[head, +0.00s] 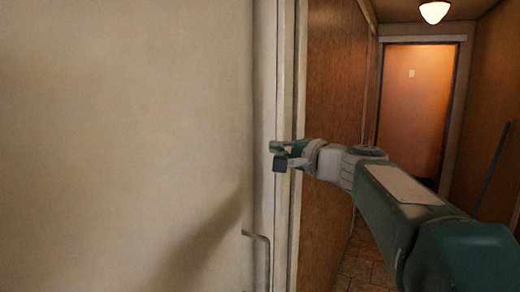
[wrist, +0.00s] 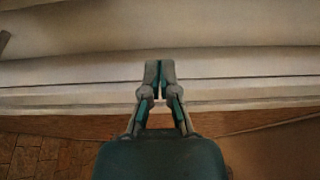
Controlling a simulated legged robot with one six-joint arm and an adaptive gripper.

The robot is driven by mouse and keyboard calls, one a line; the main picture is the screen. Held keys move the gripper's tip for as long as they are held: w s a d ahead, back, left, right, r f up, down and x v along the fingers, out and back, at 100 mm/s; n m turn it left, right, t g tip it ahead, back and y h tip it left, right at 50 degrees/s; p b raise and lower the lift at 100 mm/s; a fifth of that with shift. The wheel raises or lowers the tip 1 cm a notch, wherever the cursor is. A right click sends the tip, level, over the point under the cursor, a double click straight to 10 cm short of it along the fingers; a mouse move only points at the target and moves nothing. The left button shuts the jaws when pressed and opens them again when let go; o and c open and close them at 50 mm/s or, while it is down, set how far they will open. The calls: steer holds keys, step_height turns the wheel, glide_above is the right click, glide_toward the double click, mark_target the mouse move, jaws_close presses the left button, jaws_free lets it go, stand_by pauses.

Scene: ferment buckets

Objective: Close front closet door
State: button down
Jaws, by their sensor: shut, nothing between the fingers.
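My gripper (head: 277,156) is shut and empty. In the head view it is in front of the pale upright trim (head: 283,70) beside a brown wooden panel (head: 335,90), its fingers pointing left. In the wrist view the closed fingertips (wrist: 160,68) lie over the pale trim bands (wrist: 60,88); I cannot tell whether they touch. A large beige surface (head: 120,120) fills the left of the head view, with a thin bent bar (head: 257,237) low at its right edge. I cannot tell for sure which of these surfaces is the closet door.
A narrow hallway runs away on the right to a lit orange-brown door (head: 412,105) under a ceiling lamp (head: 434,12). The tiled floor (head: 364,262) shows low down. A dark pole (head: 492,170) leans by the right wall (head: 492,80).

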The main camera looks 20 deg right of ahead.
steer(key=x, duration=0.6)
steer(key=shift+w+a, duration=0.15)
steer(key=shift+w, duration=0.25)
steer(key=shift+s+a, duration=0.6)
steer(key=shift+a, duration=0.15)
steer(key=shift+s+a, duration=0.6)
steer(key=shift+a, duration=0.2)
steer(key=shift+s, duration=0.1)
